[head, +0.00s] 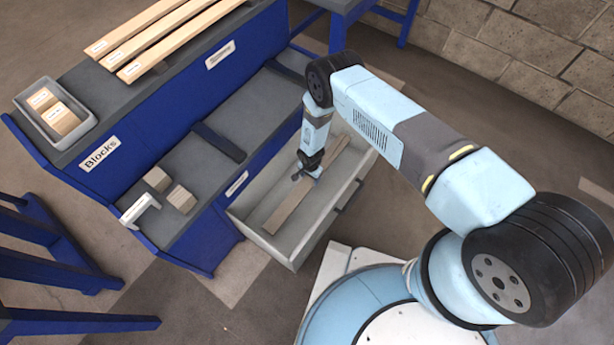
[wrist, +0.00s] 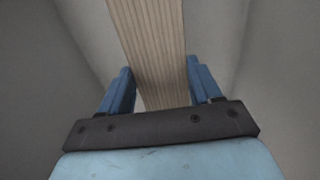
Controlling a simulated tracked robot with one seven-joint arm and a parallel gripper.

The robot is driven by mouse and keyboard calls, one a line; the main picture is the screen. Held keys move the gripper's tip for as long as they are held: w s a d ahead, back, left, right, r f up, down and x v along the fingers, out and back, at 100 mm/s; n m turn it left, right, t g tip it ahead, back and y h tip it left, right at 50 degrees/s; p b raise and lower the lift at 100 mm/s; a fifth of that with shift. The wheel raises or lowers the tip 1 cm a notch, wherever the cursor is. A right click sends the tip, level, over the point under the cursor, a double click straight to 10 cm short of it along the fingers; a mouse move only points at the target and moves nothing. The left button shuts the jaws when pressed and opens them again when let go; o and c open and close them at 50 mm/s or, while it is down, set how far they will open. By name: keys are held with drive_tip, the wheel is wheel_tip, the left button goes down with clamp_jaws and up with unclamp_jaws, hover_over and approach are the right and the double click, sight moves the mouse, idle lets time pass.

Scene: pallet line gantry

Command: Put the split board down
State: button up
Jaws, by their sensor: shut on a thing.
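The split board (head: 289,209), a long pale wooden plank, lies lengthwise within the open grey drawer (head: 260,240) of the blue bench. In the wrist view the board (wrist: 151,38) runs up between the two blue fingers. My gripper (head: 306,176) points down into the drawer and is shut on the board; its fingers (wrist: 159,80) stand at either edge of it. The board looks low in the drawer, but I cannot tell whether it touches the drawer floor. A split in it is not clear to see.
The bench top carries several long boards (head: 160,38), a grey tray of blocks (head: 45,115), two loose blocks (head: 181,199) and a white bracket-like thing (head: 139,210). The drawer walls rise close around my gripper. A blue frame (head: 60,260) stands at lower left.

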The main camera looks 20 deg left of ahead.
sight(310, 179)
drive_tip(key=shift+f, duration=0.35)
drive_tip(key=shift+f, duration=0.25)
drive_tip(key=o, duration=1.4)
drive_tip(key=shift+c, duration=0.2)
wheel_tip(310, 179, up, 13)
drive_tip(key=shift+r, duration=0.15)
